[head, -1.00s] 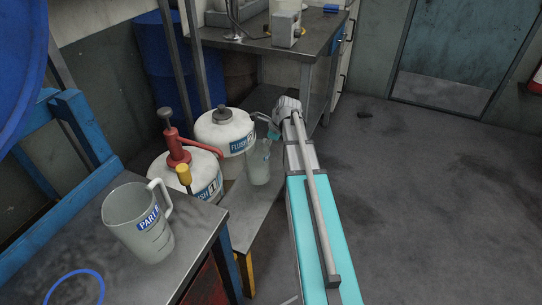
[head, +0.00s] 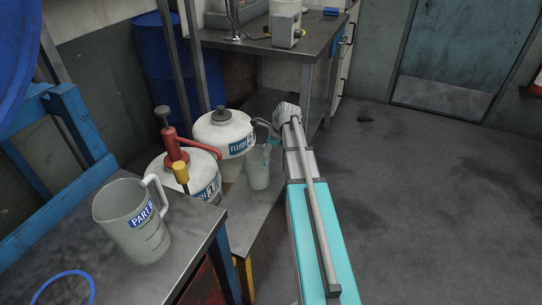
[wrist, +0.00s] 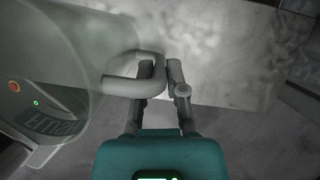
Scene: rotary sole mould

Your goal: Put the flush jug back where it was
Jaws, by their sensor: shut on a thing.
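The flush jug (head: 259,170) is a clear, greyish jug, seen in the head view at the near right of the white flush containers, upright over the low metal bench (head: 245,212). I cannot tell if its base touches the bench. My gripper (head: 268,140) is at its upper right, largely hidden by my arm. In the wrist view the jug (wrist: 50,60) fills the left side, with FLUSH lettering reversed through its wall. There my gripper (wrist: 165,75) is shut on the jug's handle (wrist: 130,86).
Flush containers 2 (head: 226,138) and 1 (head: 190,178), the latter with a red pump (head: 175,145), stand close to the jug. A Part B jug (head: 132,218) sits on the near metal table (head: 190,240). A workbench (head: 300,42) stands behind.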

